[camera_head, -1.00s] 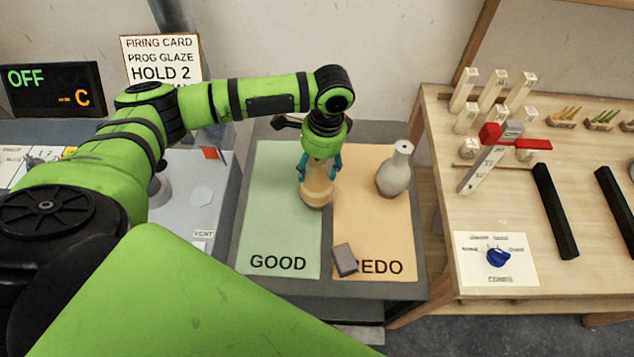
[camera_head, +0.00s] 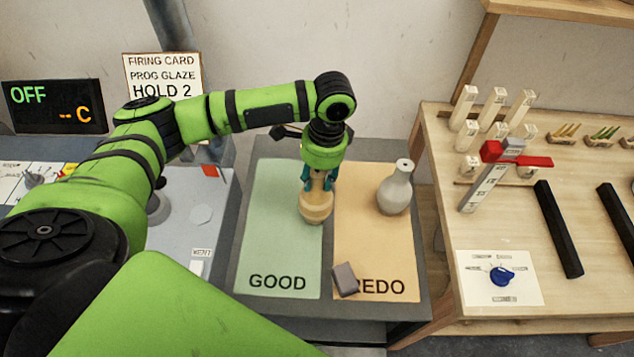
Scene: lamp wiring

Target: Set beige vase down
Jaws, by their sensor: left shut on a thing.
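My left gripper (camera_head: 319,184) points down and is shut on the neck of the beige vase (camera_head: 316,208). The vase is upright, over the right edge of the green GOOD mat (camera_head: 275,235), close to the gap beside the orange REDO mat (camera_head: 362,235). I cannot tell whether its base touches the surface. A grey vase (camera_head: 395,190) stands on the back right of the REDO mat. My right gripper is not in view.
A small grey block (camera_head: 345,280) lies at the front left of the REDO mat. To the right is a wooden table (camera_head: 440,135) with cone stands and black bars. The front of the GOOD mat is clear. A firing card (camera_head: 163,80) stands behind.

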